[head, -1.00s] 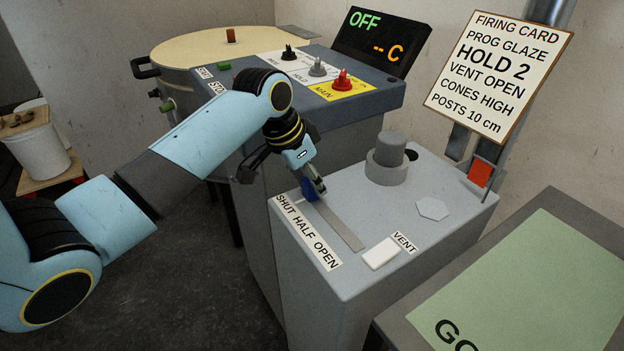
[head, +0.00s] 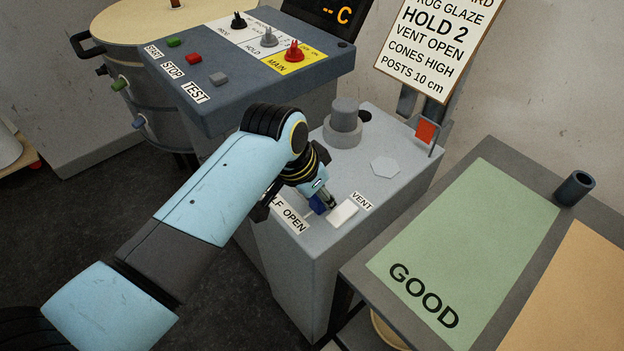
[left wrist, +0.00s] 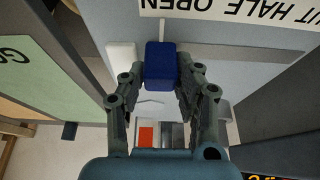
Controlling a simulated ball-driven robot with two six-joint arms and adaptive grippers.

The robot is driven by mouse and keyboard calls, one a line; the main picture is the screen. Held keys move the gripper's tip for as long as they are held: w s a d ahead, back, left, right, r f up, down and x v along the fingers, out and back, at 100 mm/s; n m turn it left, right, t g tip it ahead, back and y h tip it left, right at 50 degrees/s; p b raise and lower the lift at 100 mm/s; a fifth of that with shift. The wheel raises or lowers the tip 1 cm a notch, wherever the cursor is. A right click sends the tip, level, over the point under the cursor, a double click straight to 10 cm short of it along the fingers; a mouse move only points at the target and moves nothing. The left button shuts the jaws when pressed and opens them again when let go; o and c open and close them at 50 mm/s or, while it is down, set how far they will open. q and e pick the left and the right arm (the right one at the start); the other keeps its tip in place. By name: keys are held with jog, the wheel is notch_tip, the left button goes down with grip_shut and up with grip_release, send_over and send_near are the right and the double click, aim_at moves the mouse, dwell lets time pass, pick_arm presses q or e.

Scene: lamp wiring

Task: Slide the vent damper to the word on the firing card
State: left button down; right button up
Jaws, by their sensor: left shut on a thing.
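The firing card (head: 432,45) at the upper right reads VENT OPEN; its top edge is cut off in the head view. My left gripper (head: 328,203) is shut on the blue damper knob (head: 317,205), which also shows between the fingers in the left wrist view (left wrist: 161,66). The knob stands at the OPEN end of the label strip (head: 290,216), close to the white vent block (head: 342,212). The slot (left wrist: 250,52) runs away from it along the strip toward the SHUT end. My arm hides part of the strip in the head view. My right gripper is not in view.
A grey post (head: 344,118) and an orange flag (head: 426,131) stand behind on the grey box. The control panel (head: 230,100) with buttons and knobs is at the back left. A table with a green GOOD mat (head: 470,220) stands at the right.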

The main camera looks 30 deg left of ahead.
pick_arm(q)
jog(key=shift+s+d, duration=0.1)
jog(key=shift+d, duration=0.1)
jog(key=c, duration=1)
grip_release()
jog(key=shift+d, duration=0.1)
jog(key=shift+o, duration=0.2)
jog(key=shift+r, duration=0.15)
jog(key=v, duration=1.1)
jog(key=shift+s+a+r, duration=0.2)
jog(key=shift+s+r, duration=0.05)
jog(key=shift+s, duration=0.05)
